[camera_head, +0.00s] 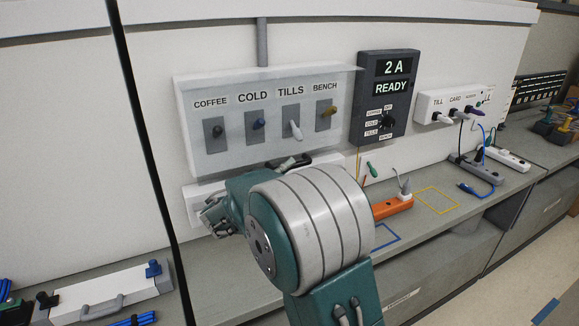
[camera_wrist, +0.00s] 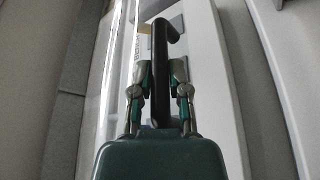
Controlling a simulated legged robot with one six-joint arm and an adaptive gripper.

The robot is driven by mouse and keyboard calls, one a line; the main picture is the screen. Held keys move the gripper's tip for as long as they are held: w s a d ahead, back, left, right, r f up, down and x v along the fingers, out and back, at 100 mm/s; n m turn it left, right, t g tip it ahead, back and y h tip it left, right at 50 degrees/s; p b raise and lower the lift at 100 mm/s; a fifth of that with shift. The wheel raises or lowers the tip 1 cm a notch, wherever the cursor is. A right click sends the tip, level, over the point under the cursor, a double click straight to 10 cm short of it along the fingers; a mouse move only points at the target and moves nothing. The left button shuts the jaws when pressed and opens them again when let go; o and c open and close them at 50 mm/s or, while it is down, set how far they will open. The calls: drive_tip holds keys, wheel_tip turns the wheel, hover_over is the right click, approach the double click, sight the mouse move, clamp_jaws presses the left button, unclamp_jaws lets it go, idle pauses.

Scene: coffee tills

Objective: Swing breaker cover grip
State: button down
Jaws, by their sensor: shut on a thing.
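The breaker box (camera_head: 226,95) is a pale wall panel with switches labelled COFFEE, COLD, TILLS and BENCH, seen through a clear or frosted cover. The black cover grip (camera_head: 297,160) shows at the panel's lower edge, partly hidden by my arm. In the wrist view the grip (camera_wrist: 161,45) is a long black bar with a bent end, running between my fingers. My gripper (camera_wrist: 161,74) is shut on this bar, one finger on each side. In the head view my arm hides most of my gripper. How far the cover stands open is hard to tell.
A dark display box (camera_head: 386,95) reading "2 A READY" with a dial hangs right of the panel. Beyond it is a white socket strip (camera_head: 440,102) with plugs. A white case (camera_head: 105,292) stands lower left.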

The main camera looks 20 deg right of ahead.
drive_tip(key=shift+w+f, duration=0.1)
drive_tip(key=shift+f, duration=0.2)
drive_tip(key=c, duration=0.6)
unclamp_jaws()
drive_tip(key=shift+w+d, duration=0.1)
drive_tip(key=shift+w, duration=0.05)
drive_tip(key=v, duration=1.2)
drive_tip(key=shift+w+f, duration=0.1)
